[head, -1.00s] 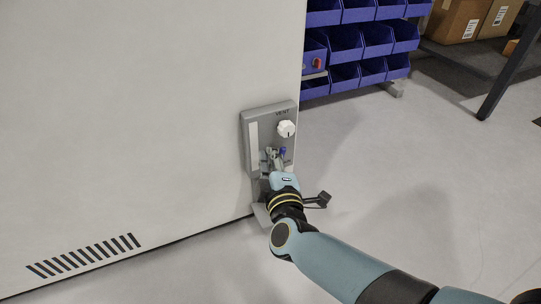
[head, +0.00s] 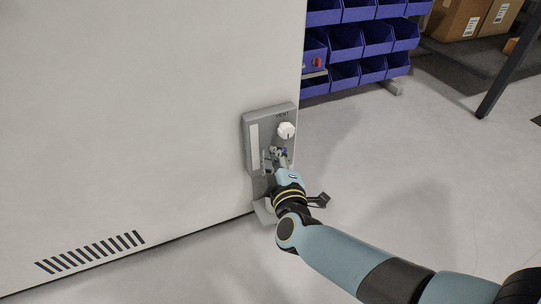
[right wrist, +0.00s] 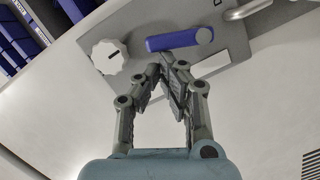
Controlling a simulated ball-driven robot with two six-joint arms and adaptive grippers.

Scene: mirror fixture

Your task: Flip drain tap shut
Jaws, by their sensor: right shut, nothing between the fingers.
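The drain tap's blue handle (right wrist: 180,40) lies roughly crosswise in the right wrist view, on a grey panel (right wrist: 225,60). In the head view only a small blue part (head: 285,150) shows behind my right gripper. My right gripper (right wrist: 168,58) is shut and empty. Its fingertips are at the near side of the blue handle; I cannot tell whether they touch it. In the head view the gripper (head: 275,154) is in front of the panel's lower part and hides much of the tap. My left gripper is not in view.
A white round knob (head: 286,131) sits just above the tap, under the label VENT. A large pale cabinet wall (head: 150,120) fills the left. Blue bins (head: 345,43) stand behind, and the floor (head: 430,180) at right is clear.

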